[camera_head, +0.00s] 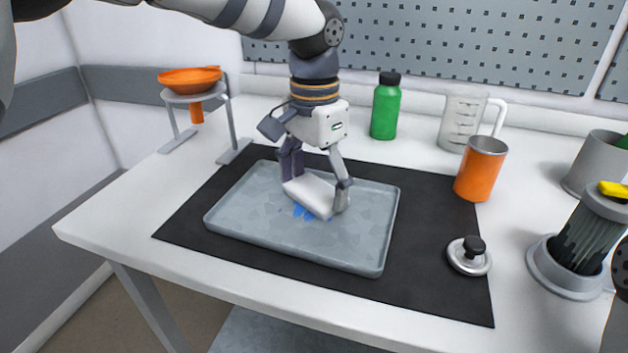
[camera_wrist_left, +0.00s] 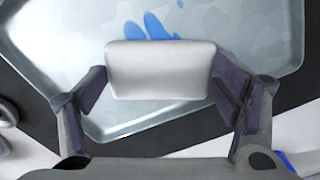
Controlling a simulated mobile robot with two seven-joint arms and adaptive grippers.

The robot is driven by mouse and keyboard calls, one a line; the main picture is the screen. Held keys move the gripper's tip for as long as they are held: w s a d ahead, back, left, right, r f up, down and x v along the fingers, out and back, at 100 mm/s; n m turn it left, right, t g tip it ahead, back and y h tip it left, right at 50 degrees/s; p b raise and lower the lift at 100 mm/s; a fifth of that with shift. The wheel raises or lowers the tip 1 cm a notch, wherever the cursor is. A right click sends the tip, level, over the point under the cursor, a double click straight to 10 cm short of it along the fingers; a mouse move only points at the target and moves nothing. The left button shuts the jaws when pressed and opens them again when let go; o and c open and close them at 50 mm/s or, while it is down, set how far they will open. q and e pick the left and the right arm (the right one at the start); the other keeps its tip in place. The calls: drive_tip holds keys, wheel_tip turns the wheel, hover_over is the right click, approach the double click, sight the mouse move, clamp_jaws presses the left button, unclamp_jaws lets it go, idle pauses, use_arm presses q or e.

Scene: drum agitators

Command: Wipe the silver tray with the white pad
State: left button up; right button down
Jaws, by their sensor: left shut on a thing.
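The silver tray (camera_head: 250,225) lies on a black mat and also fills much of the left wrist view (camera_wrist_left: 60,50). My left gripper (camera_head: 317,196) is over the middle of the tray, shut on the white pad (camera_head: 308,195). The pad shows between both fingers in the left wrist view (camera_wrist_left: 160,70). It is low at the tray's surface; whether it touches cannot be told. A blue stain (camera_head: 304,212) shows on the tray beside the pad, partly hidden by it, and also in the left wrist view (camera_wrist_left: 152,26). My right gripper is not in view.
The black mat (camera_head: 440,220) covers the middle of the white table. An orange funnel on a stand (camera_head: 190,80) is at the back left. A green bottle (camera_head: 385,108), clear jug (camera_head: 462,122), orange cup (camera_head: 481,168) and black-knobbed lid (camera_head: 469,256) stand behind and right of the tray.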

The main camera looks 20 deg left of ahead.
sight(307, 202)
use_arm(q)
drive_tip(key=shift+s+a+r+p, duration=0.1)
drive_tip(key=shift+s+r+p, duration=0.15)
drive_tip(key=shift+s, duration=0.3)
drive_tip(key=shift+s+r+p, duration=0.15)
drive_tip(key=shift+s+r, duration=0.15)
drive_tip(key=shift+s, duration=0.2)
drive_tip(key=shift+s+f, duration=0.25)
drive_tip(key=shift+s, duration=0.25)
drive_tip(key=shift+w+a+f, duration=0.15)
drive_tip(key=shift+a+f, duration=0.1)
drive_tip(key=shift+f, duration=0.05)
drive_tip(key=w, duration=0.1)
drive_tip(key=w+f+b, duration=0.1)
drive_tip(key=shift+w+d, duration=0.15)
drive_tip(key=shift+w, duration=0.2)
drive_tip(key=shift+w+r, duration=0.15)
drive_tip(key=shift+w, duration=0.1)
drive_tip(key=shift+r, duration=0.4)
drive_tip(key=shift+s+r, duration=0.1)
drive_tip(key=shift+s+p, duration=0.55)
drive_tip(key=shift+s, duration=1.1)
drive_tip(key=shift+w, duration=0.1)
drive_tip(key=shift+r, duration=3)
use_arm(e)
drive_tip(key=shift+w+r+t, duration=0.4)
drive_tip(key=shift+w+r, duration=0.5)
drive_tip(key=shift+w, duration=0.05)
